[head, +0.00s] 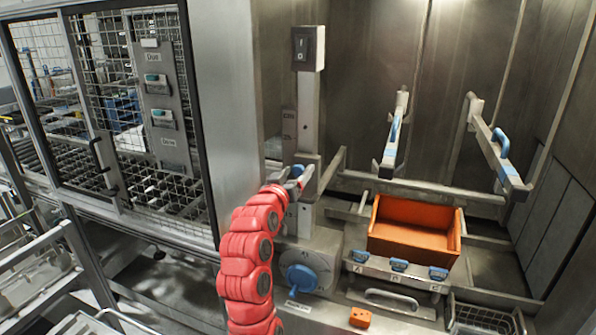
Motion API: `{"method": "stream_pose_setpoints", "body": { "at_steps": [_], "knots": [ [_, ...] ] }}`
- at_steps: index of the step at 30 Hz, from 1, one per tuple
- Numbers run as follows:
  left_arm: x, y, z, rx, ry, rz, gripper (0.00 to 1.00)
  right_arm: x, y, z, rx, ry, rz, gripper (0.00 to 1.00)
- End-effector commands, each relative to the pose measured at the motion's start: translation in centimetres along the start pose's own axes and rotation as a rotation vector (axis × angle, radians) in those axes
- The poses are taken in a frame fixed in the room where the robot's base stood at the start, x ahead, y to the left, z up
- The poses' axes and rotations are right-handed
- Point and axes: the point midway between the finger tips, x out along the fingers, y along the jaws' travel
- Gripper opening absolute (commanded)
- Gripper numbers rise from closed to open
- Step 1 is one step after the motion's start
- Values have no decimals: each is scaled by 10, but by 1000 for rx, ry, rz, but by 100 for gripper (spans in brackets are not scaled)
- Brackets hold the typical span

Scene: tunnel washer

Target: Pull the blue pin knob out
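A small blue knob (297,170) shows at the side of the upright metal post (308,128), about halfway up. I take it to be the pin knob; it is partly hidden by my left gripper. My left gripper (295,178), on the red arm, reaches up from below, with its grey fingertips right at the knob and the post. The fingers are too small and overlapped to tell whether they grip the knob or only lie beside it. My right gripper is not in view.
A blue dial (301,278) sits below. An orange bin (412,232) stands to the right, behind three blue-topped knobs (399,264). Two metal bars with blue handles (501,143) jut out. A mesh cage (130,100) is left.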

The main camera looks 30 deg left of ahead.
Motion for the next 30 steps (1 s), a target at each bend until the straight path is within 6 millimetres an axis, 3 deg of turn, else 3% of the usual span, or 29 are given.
{"method": "stream_pose_setpoints", "body": {
  "at_steps": [2,11,30],
  "knots": [
    [0,0,0,0,0,0,55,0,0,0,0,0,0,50],
    [0,0,0,0,-1,0,1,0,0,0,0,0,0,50],
    [0,0,0,0,0,0,0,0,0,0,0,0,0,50]
  ]
}}
